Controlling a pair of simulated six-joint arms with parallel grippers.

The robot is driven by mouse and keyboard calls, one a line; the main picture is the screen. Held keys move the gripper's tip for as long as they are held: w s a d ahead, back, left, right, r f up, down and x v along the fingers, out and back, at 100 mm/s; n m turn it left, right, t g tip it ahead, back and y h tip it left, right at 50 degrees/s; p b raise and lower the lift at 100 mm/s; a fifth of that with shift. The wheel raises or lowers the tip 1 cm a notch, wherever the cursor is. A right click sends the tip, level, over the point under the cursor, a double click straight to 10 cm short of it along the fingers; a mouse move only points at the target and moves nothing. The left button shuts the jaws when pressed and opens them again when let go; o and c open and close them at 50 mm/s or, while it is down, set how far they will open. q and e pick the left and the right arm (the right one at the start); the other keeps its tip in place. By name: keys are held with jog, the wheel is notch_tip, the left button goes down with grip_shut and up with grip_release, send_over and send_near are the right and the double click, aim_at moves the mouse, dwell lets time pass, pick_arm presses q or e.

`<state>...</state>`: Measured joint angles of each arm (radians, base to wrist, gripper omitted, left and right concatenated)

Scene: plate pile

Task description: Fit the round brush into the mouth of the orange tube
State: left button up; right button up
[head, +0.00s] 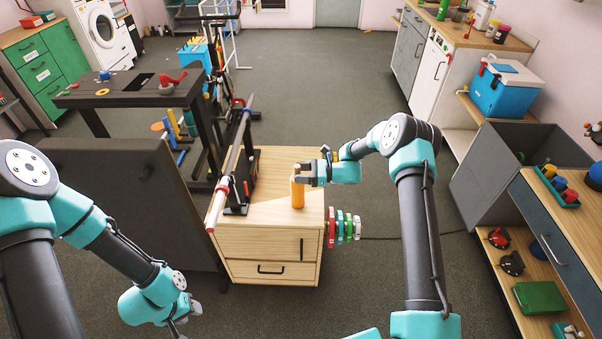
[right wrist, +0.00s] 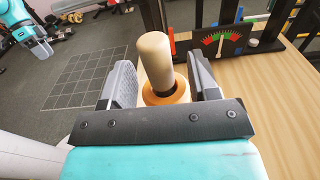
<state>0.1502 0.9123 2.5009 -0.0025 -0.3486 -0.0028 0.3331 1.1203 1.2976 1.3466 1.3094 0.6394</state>
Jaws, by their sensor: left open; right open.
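The orange tube (head: 298,195) stands upright on the wooden cabinet top. In the right wrist view its orange rim (right wrist: 178,97) shows, with a dark opening. A beige rounded handle (right wrist: 155,60), seemingly the round brush's, sticks up out of this mouth, leaning slightly; its lower part is hidden inside the tube. My right gripper (head: 306,175) is open at the tube's top. In the right wrist view its fingers (right wrist: 160,85) stand either side of handle and rim, with visible gaps. My left gripper (head: 187,311) is open and empty, low at the left, away from the cabinet.
The wooden cabinet (head: 265,245) has a black stand with a long red-tipped rod (head: 236,150) left of the tube. Coloured discs (head: 343,227) hang at its right side. A dark panel (head: 125,195) stands at the left. Open floor lies behind.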

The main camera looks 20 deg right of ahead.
jog(key=v, duration=1.7)
jog(key=shift+d, duration=0.2)
dwell(0.4)
jog(key=s+a+f+n+g+h, duration=0.35)
jog(key=s+a+f, duration=0.2)
jog(key=s, duration=0.25)
jog(key=s+a+f+n+g+h, duration=0.3)
jog(key=s+a+f+h, duration=0.15)
jog(key=s+f, duration=0.3)
jog(key=s+a+n+h, duration=0.2)
jog(key=s+n, duration=0.4)
jog(key=s+a+r+n+t+h, duration=0.1)
jog(key=s+a+n+h, duration=0.2)
jog(key=s+n, duration=0.4)
jog(key=shift+s+a+r, duration=0.2)
jog(key=shift+a+r, duration=0.05)
jog(key=shift+a, duration=0.05)
jog(key=shift+n+t, duration=0.25)
